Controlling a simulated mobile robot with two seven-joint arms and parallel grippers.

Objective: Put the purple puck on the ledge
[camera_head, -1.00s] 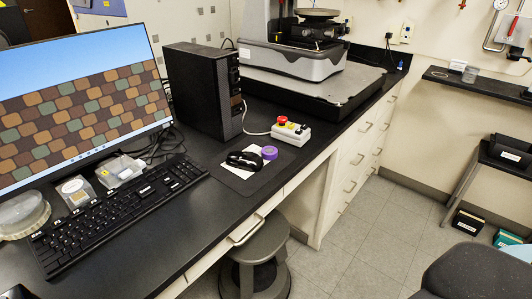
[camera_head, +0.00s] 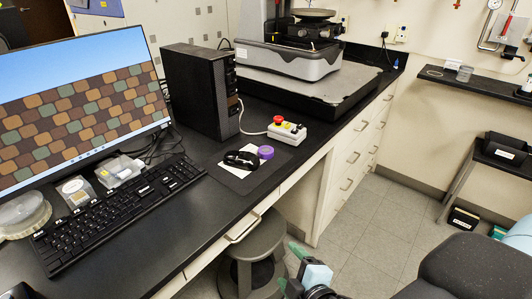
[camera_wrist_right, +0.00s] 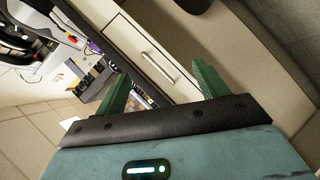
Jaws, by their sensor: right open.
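The purple puck (camera_head: 265,152) lies on the black desk, beside the black mouse, at the right edge of the pale mat. A small purple patch in the right wrist view (camera_wrist_right: 94,47) appears to be the same puck. A black wall ledge (camera_head: 455,84) is at the upper right, the likely ledge of the task. My right gripper (camera_head: 291,267) is at the bottom of the head view, in front of the desk and well short of the puck. In the right wrist view its green fingers (camera_wrist_right: 162,80) are apart with nothing between them. My left gripper is not in view.
The black mouse (camera_head: 242,160) and the red-button box (camera_head: 287,131) are close to the puck. The keyboard (camera_head: 115,215) and monitor (camera_head: 75,100) fill the left. A stool (camera_head: 252,250) stands under the desk edge. Small items stand on the ledge.

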